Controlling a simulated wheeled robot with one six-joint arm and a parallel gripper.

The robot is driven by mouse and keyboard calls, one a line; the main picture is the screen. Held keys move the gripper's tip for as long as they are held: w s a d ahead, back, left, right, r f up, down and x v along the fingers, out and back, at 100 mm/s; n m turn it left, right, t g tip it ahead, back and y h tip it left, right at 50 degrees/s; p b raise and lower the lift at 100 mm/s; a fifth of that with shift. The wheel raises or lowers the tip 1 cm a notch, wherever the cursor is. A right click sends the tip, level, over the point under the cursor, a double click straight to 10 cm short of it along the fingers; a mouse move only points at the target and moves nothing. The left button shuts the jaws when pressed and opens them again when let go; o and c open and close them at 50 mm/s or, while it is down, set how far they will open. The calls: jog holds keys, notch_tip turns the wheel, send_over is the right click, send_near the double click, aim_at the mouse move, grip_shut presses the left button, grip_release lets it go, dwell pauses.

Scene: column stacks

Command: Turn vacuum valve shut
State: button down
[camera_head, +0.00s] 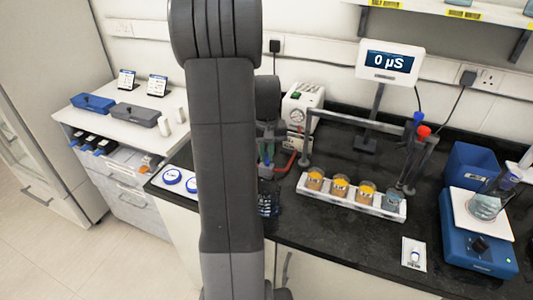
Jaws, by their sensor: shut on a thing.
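My gripper (268,145) shows only in part, just right of my large arm link, which covers much of the picture's middle. It is low over the bench beside a white pump unit (303,100) with a round gauge. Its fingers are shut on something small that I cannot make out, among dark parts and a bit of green. A red tube (285,168) runs near this spot. The vacuum valve is not clearly seen; the gripper and arm hide that area, so its handle angle cannot be told.
A metal frame (375,125) stands right of my gripper. A white rack (350,198) holds several amber-filled cups and a greyish one. A display (390,62) reads 0 µS. A blue stirrer (475,238) with a beaker stands far right.

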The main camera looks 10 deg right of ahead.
jog(key=m, duration=0.6)
dwell(0.6)
jog(key=c, duration=1.5)
grip_release()
